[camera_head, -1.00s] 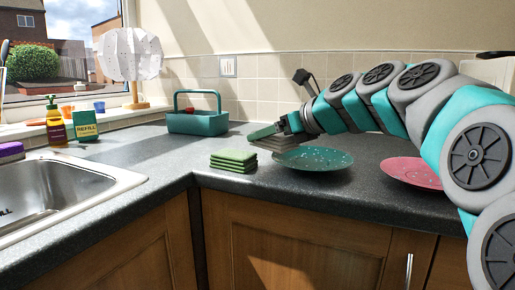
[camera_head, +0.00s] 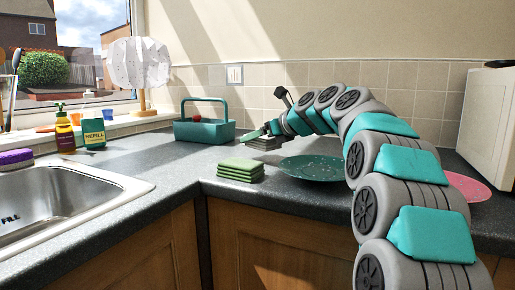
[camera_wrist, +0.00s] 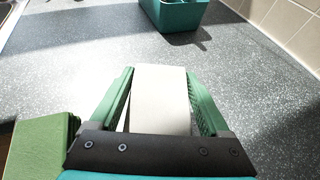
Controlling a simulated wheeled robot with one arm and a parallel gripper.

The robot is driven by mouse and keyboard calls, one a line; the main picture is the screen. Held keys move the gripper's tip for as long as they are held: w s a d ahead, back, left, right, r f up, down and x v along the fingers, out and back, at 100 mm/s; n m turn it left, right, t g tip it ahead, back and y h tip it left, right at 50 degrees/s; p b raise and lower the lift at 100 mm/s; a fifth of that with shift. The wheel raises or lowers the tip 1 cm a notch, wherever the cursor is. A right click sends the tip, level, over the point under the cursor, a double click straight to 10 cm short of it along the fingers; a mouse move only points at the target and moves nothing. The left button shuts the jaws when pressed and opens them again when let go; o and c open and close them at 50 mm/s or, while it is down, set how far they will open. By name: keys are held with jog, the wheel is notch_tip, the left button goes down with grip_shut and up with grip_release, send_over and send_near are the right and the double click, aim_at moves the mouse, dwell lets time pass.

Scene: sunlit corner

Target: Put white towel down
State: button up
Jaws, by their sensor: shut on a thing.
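My gripper (camera_wrist: 160,100) is shut on the white towel (camera_wrist: 160,85), a folded pale block between its green fingers in the wrist view. In the head view my gripper (camera_head: 258,134) is over the counter, behind the stack of green towels (camera_head: 240,171) and to the right of the teal basket. The white towel (camera_head: 266,144) looks like a shaded grey layered block there, partly hidden by my gripper. I cannot tell whether its underside touches the counter.
The teal basket (camera_head: 204,131) stands ahead, with something red inside. A dark green plate (camera_head: 312,169) lies right of the green towels, and a pink plate (camera_head: 468,187) farther right. The sink (camera_head: 75,190) is at left. Counter between towel and basket (camera_wrist: 178,12) is clear.

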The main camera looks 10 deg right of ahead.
aim_at(258, 147)
jog(key=shift+w, duration=0.3)
jog(key=shift+f+b, duration=0.4)
jog(key=shift+f, duration=1.35)
jog(key=o, duration=1.2)
jog(key=shift+f, duration=0.1)
